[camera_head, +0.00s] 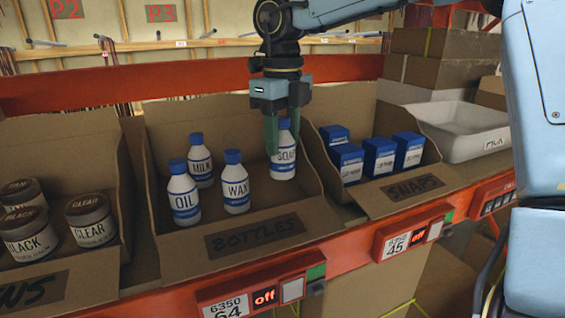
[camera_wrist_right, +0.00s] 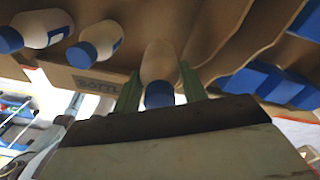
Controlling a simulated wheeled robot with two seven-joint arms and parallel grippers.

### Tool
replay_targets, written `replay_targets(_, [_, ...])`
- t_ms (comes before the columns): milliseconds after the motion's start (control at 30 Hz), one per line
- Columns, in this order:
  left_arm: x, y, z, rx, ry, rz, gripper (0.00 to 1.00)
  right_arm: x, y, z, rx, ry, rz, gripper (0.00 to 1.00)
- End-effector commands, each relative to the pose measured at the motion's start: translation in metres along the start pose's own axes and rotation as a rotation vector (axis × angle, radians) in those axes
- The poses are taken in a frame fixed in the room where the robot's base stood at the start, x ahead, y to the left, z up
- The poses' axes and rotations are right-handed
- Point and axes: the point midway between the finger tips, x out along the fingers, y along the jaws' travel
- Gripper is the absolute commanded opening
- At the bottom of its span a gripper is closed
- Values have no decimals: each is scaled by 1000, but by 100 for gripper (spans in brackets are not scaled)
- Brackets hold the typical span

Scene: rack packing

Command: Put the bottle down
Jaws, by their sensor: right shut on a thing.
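My right gripper (camera_head: 286,128) is shut on the soap bottle (camera_head: 284,160), a white bottle with a blue cap. The bottle is upright inside the cardboard box marked BOTTLES (camera_head: 322,222), at its right side. I cannot tell whether its base touches the box floor. In the right wrist view the held bottle (camera_wrist_right: 160,65) sits between the green fingers. The oil bottle (camera_head: 184,197), the wax bottle (camera_head: 235,188) and the milk bottle (camera_head: 201,165) stand in the same box, left of the held one. My left gripper is not in view.
A box marked SNAPS (camera_head: 414,187) with several blue cartons stands to the right. A box with brown-lidded jars (camera_head: 90,220) stands to the left. A white bin (camera_head: 464,146) is farther right. The red shelf edge (camera_head: 350,252) runs along the front. The box has bare floor in front of the held bottle.

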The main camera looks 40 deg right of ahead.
Motion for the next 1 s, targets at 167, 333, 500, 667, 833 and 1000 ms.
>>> replay_targets(167, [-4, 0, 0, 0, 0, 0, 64, 18, 0, 0, 0, 3, -1, 17])
replay_targets(333, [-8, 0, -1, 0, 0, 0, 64, 41, 0, 0, 0, 2, -1, 17])
replay_targets(500, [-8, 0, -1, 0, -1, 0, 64, 46, 0, 0, 1, -3, -1, 17])
replay_targets(667, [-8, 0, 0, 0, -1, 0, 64, 46, 0, 0, 1, -2, -1, 17])
replay_targets(833, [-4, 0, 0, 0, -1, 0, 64, 50, 0, 0, 2, -1, -1, 47])
replay_targets(1000, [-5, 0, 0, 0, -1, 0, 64, 49, 0, 0, 1, -1, -1, 51])
